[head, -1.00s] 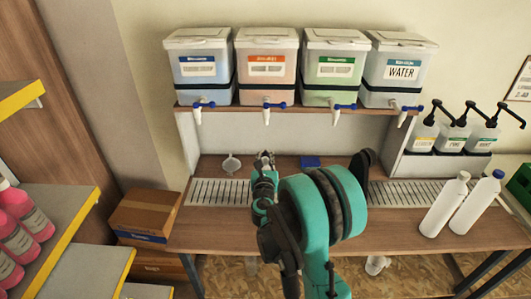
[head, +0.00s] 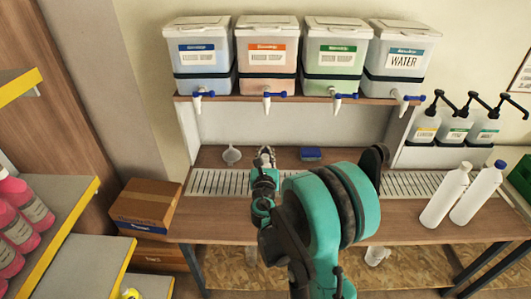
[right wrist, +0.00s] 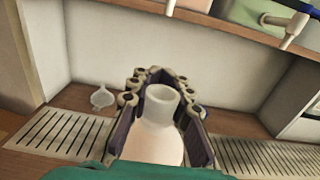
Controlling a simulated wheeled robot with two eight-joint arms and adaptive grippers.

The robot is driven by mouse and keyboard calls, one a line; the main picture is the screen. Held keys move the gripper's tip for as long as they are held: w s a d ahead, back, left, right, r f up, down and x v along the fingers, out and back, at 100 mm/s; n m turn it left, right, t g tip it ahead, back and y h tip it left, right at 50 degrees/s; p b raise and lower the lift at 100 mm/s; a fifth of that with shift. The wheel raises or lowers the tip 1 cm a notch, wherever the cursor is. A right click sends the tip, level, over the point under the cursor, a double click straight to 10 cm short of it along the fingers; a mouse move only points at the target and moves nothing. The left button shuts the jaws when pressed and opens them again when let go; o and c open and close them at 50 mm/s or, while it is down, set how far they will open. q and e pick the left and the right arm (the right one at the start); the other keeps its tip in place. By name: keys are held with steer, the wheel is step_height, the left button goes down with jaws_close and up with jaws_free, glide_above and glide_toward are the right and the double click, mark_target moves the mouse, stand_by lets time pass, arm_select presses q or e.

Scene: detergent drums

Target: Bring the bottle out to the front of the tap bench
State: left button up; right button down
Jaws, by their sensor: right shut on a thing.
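My right gripper (head: 264,165) is over the tap bench (head: 225,225), near the slotted drip grate (head: 215,182). In the right wrist view its fingers (right wrist: 160,100) are shut around a pale, uncapped bottle (right wrist: 158,125), with the round neck standing up between them. The bottle looks roughly upright. In the head view my arm and gripper hide it, so I cannot tell whether its base touches the bench. My left gripper is not in view.
Several drums with taps, one being the water drum (head: 401,58), stand on the shelf above. A funnel (head: 231,155) and a blue sponge (head: 311,154) lie at the back. Two white bottles (head: 445,195) stand at right. A cardboard box (head: 145,205) is left of the bench.

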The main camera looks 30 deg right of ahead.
steer(key=c, duration=1.3)
jaws_free()
steer(key=shift+s+a, duration=0.1)
steer(key=s+a+f+m+g+y, duration=0.2)
steer(key=s+a+m+g+y, duration=0.2)
steer(key=s+a+m, duration=0.5)
steer(key=s+a+f+m+g+y, duration=0.2)
steer(key=s+a+m+g+y, duration=0.2)
steer(key=s+a+m, duration=0.6)
steer(key=s+m+y, duration=0.1)
steer(key=s+m, duration=0.4)
steer(key=m, duration=0.5)
steer(key=shift+s+f+m, duration=0.35)
steer(key=shift+s+m, duration=0.05)
